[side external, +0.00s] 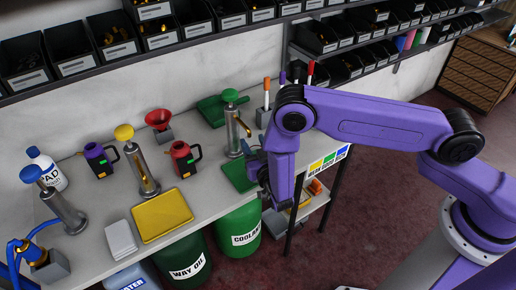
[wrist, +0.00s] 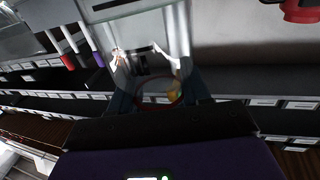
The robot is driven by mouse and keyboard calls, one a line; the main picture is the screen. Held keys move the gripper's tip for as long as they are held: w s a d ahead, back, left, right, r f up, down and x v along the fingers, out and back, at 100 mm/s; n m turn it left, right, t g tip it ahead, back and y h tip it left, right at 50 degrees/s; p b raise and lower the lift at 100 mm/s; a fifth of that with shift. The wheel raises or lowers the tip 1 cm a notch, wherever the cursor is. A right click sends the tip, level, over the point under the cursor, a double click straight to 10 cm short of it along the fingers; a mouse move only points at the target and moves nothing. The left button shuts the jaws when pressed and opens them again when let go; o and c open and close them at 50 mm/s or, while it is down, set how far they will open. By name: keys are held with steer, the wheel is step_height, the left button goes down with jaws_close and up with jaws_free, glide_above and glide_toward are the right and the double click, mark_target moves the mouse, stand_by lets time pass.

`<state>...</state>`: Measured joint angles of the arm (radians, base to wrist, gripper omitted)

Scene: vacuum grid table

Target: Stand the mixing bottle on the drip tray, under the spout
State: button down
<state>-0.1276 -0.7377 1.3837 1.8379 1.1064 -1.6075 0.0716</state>
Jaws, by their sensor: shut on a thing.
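My gripper (side external: 256,166) is beside the green-topped pump (side external: 234,120), partly hidden by my own arm. In the wrist view my gripper (wrist: 160,94) is shut on a pale, see-through vessel (wrist: 178,40) with dark marks, apparently the mixing bottle. A red ring shows near its close end. In the side view I cannot make out the bottle behind my wrist. A green tray (side external: 236,172) lies in front of the green-topped pump, partly covered by my gripper. A yellow tray (side external: 162,215) lies in front of the yellow-topped pump (side external: 138,160). Whether the bottle touches a tray is hidden.
A red jug (side external: 184,160), a dark purple jug (side external: 99,160) and a red funnel (side external: 159,121) stand on the bench. A blue-topped pump (side external: 58,203) and white stack (side external: 120,240) are at left. Bin shelves (side external: 160,35) line the wall behind.

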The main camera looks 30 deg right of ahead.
steer(key=shift+w, duration=1.75)
steer(key=shift+f, duration=0.3)
steer(key=shift+c, duration=2.2)
jaws_free()
